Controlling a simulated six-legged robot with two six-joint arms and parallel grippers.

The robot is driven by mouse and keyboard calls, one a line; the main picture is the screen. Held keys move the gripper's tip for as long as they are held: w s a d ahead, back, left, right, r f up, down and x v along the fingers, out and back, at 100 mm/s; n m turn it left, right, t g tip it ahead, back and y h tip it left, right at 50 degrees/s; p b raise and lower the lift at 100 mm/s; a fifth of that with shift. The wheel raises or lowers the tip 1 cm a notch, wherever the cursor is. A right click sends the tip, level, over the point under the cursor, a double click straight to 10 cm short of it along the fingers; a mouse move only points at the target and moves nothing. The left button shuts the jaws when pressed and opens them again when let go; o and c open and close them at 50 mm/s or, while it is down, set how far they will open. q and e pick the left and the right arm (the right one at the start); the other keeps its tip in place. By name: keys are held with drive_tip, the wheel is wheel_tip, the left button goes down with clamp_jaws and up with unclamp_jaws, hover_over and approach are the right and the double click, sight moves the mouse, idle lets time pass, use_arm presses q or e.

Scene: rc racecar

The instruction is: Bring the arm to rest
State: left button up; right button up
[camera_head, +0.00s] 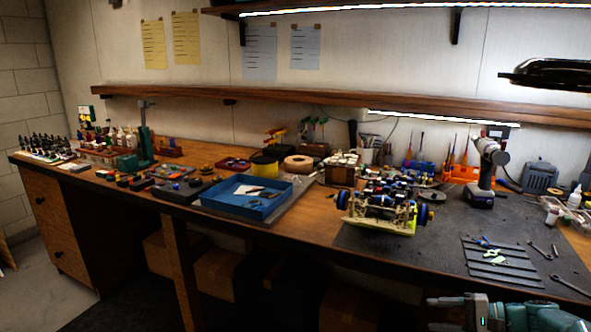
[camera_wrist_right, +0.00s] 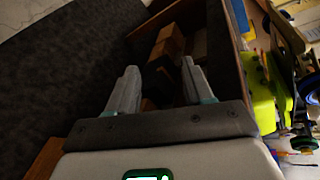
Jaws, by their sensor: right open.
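My right gripper (camera_head: 440,313) is low at the bottom right of the head view, in front of the bench's front edge, pointing left. In the right wrist view its two fingers (camera_wrist_right: 158,88) are spread apart with nothing between them. Beyond them are the dark floor and boxes under the bench. My left gripper is not in view. The RC car (camera_head: 385,210), with blue wheels and a yellow-green part, stands on the bench near the front edge, apart from the right gripper. Its yellow-green part (camera_wrist_right: 262,95) also shows at the right of the wrist view.
The wooden bench (camera_head: 315,225) carries a blue tray (camera_head: 235,203), a dark mat (camera_head: 390,245), a slotted dark plate (camera_head: 500,265), wrenches (camera_head: 570,286) and a drill (camera_head: 485,170). Cardboard boxes (camera_head: 215,270) sit beneath it. A black lamp (camera_head: 550,75) hangs at the upper right.

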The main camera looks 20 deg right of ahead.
drive_tip(key=s+a+f+n+g+h+p, duration=0.1)
drive_tip(key=s+a+f+g+h+p, duration=0.2)
drive_tip(key=a+f, duration=0.65)
drive_tip(key=s+a+f+n+g+p, duration=0.1)
drive_tip(key=s+a+f+g, duration=0.3)
drive_tip(key=a+f, duration=0.6)
drive_tip(key=s+a+r+n+g+h+p, duration=0.1)
drive_tip(key=s+a+n+g+h+p, duration=0.1)
drive_tip(key=s+a+n, duration=0.7)
drive_tip(key=s+a+h+p, duration=0.1)
drive_tip(key=s+a+p, duration=0.1)
drive_tip(key=s+a, duration=0.5)
drive_tip(key=shift+a+r+h+p, duration=0.25)
drive_tip(key=shift+a+h+p, duration=0.05)
drive_tip(key=shift+a, duration=0.05)
